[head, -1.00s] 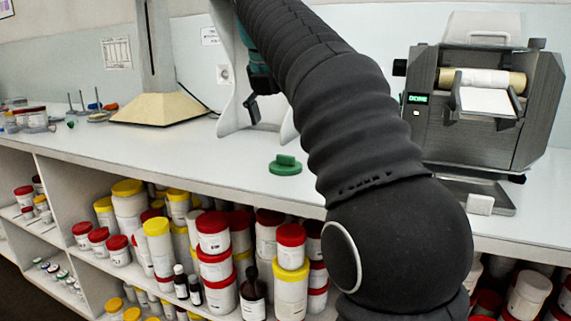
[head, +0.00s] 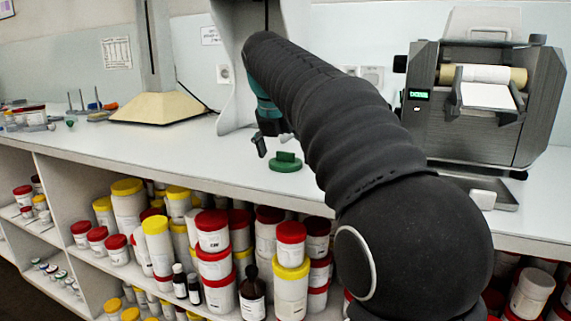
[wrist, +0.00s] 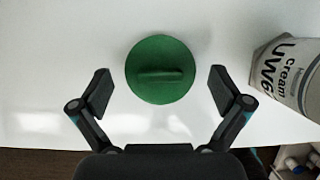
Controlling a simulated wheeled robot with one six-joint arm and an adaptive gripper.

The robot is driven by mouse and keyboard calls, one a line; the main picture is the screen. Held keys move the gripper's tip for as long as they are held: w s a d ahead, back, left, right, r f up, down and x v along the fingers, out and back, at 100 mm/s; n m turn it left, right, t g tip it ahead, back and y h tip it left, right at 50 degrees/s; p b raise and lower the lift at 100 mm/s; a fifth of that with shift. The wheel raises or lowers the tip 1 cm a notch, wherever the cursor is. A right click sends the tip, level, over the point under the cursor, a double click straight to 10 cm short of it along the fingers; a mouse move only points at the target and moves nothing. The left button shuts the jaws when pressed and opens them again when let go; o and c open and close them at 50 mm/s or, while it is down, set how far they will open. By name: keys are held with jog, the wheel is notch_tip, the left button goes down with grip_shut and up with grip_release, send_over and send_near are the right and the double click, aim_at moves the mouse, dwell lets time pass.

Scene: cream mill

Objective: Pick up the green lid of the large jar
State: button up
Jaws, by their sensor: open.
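The green lid (head: 286,162) lies on the white counter, near its front edge. It is a round disc with a raised bar handle on top. In the wrist view the lid (wrist: 160,69) sits just beyond and between my gripper's two spread fingers. The handle runs nearly left to right there. My gripper (wrist: 160,92) is open and empty, and neither finger touches the lid. In the head view my gripper (head: 262,146) hangs just left of the lid, partly hidden by my arm.
A dark label printer (head: 480,110) stands on the counter (head: 185,155) at the right. A beige-based stand (head: 157,107) is at the back left. Shelves below hold many jars with red and yellow lids. The counter left of the lid is clear.

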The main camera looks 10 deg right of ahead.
jog(key=c, duration=0.8)
jog(key=shift+o, duration=0.2)
jog(key=shift+r, duration=0.15)
jog(key=shift+r, duration=0.25)
notch_tip(320, 180, up, 4)
jog(key=shift+r+p, duration=0.1)
jog(key=shift+p, duration=0.9)
jog(key=s+d+r, duration=0.1)
jog(key=d+r, duration=0.1)
jog(key=d, duration=0.1)
jog(key=s+d+r, duration=0.2)
jog(key=d, duration=0.2)
jog(key=s+d+r, duration=0.1)
jog(key=d+r, duration=0.1)
jog(key=d, duration=0.1)
jog(key=shift+s+d+b, duration=0.25)
jog(key=shift+d+b, duration=0.05)
jog(key=s+r, duration=0.1)
jog(key=s+d, duration=0.1)
jog(key=s, duration=0.1)
jog(key=s+r, duration=0.1)
jog(key=shift+s+d+r, duration=0.15)
jog(key=shift+d+r, duration=0.15)
jog(key=shift+d, duration=0.05)
jog(key=shift+f, duration=1)
jog(key=shift+f+b, duration=0.6)
jog(key=shift+f, duration=0.6)
